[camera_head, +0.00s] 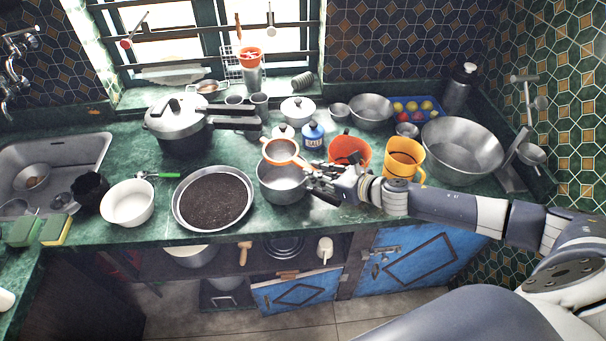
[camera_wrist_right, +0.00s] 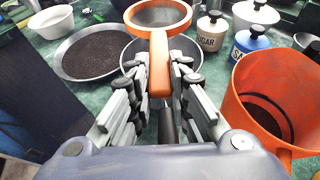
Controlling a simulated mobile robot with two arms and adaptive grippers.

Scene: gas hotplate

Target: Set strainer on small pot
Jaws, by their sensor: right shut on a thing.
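An orange-rimmed strainer (camera_head: 281,150) is held by its handle in my right gripper (camera_head: 318,176). In the right wrist view the orange handle (camera_wrist_right: 159,65) runs between the two shut fingers (camera_wrist_right: 172,80), and the mesh bowl (camera_wrist_right: 160,14) points away from me. The small metal pot (camera_head: 281,188) stands on the counter below and slightly nearer than the strainer. The strainer overlaps the pot's far rim in the head view; I cannot tell if they touch. In the right wrist view the pot's rim (camera_wrist_right: 130,52) shows behind the handle. My left gripper is not in view.
An orange-red mug (camera_wrist_right: 265,105) stands close to the right of my right gripper. A yellow mug (camera_head: 404,158), a large metal bowl (camera_head: 462,150) and blue salt jar (camera_head: 313,135) are nearby. A wide pan of dark grounds (camera_head: 212,198) sits left of the pot.

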